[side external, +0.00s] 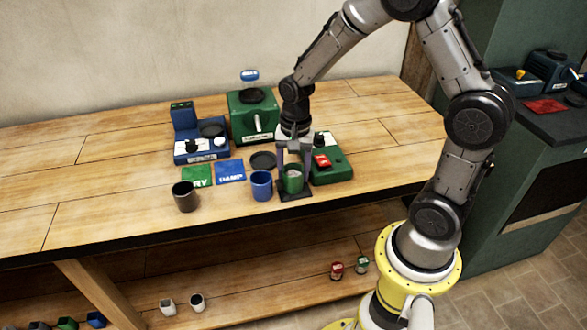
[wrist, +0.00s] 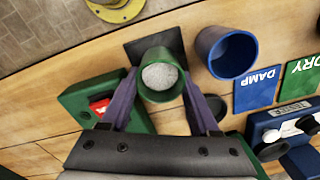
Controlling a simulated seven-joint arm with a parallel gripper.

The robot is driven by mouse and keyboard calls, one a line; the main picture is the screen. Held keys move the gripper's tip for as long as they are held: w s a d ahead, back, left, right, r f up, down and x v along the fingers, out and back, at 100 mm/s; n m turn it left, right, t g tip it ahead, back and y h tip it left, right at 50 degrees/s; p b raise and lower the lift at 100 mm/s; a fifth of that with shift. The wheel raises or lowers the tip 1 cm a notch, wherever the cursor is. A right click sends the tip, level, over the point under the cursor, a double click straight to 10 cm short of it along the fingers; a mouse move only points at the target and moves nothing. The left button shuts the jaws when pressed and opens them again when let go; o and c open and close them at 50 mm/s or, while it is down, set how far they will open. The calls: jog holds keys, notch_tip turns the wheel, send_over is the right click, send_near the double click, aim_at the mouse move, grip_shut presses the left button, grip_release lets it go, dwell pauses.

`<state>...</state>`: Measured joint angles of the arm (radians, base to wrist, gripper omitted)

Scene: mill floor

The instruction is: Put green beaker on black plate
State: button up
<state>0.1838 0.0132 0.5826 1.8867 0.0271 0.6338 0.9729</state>
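The green beaker (side external: 292,183) is upright between the two fingers of my gripper (side external: 293,177). In the wrist view the fingertips press against both sides of the beaker (wrist: 158,94), and pale grainy stuff shows inside it. A square black plate (side external: 304,194) lies under the beaker near the table's front. It also shows in the wrist view (wrist: 139,50), partly covered by the beaker. The beaker's base is over the plate; I cannot tell whether it touches or hovers just above.
A blue beaker (side external: 261,186) stands just left of the plate, and a dark beaker (side external: 185,197) farther left. A round black disc (side external: 263,160) lies behind. A green device (side external: 333,171) is close on the right. Blue (side external: 230,171) and green (side external: 197,176) labelled cards lie left.

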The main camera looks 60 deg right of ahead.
jog(key=o, duration=0.4)
jog(key=shift+o, duration=0.2)
notch_tip(320, 180, up, 11)
jog(key=s+a+r+n+t, duration=0.2)
jog(key=s+a+r+n, duration=0.1)
jog(key=s+n, duration=0.3)
jog(key=s+a+r+n+t, duration=0.2)
jog(key=s+r+n+t, duration=0.1)
jog(key=s+n, duration=0.4)
jog(key=s+r, duration=0.1)
jog(key=s, duration=0.2)
jog(key=shift+s+a+n, duration=0.3)
jog(key=shift+s+a, duration=0.05)
jog(key=shift+a, duration=0.05)
jog(key=shift+r, duration=0.1)
